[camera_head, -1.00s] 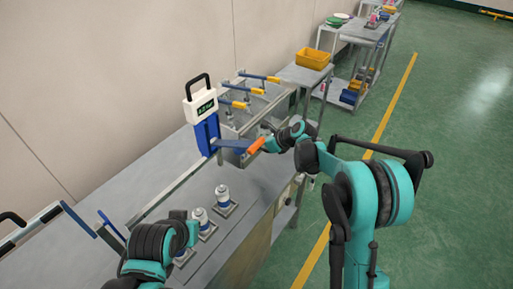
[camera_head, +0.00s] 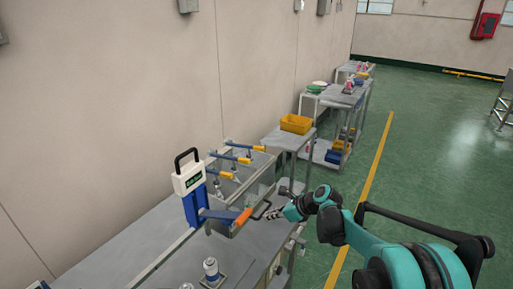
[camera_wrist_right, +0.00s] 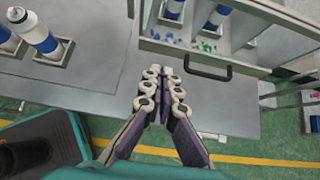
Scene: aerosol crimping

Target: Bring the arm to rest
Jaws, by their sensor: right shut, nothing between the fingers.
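My right gripper (camera_head: 268,213) is at the bench's right edge, a little right of the orange handle grip (camera_head: 242,218) in the head view. It looks apart from that grip. In the right wrist view my right gripper (camera_wrist_right: 160,73) is shut with empty fingers, over the grey bench top (camera_wrist_right: 95,95). My right arm reaches in from the lower right of the head view. My left gripper is in neither current view.
A blue-and-white device (camera_head: 189,180) stands on the bench. A white can (camera_head: 211,269) stands nearer. The wrist view shows a tray with a black handle (camera_wrist_right: 208,73) ahead of my fingers. A yellow bin (camera_head: 296,123) stands farther back. Green floor is open on the right.

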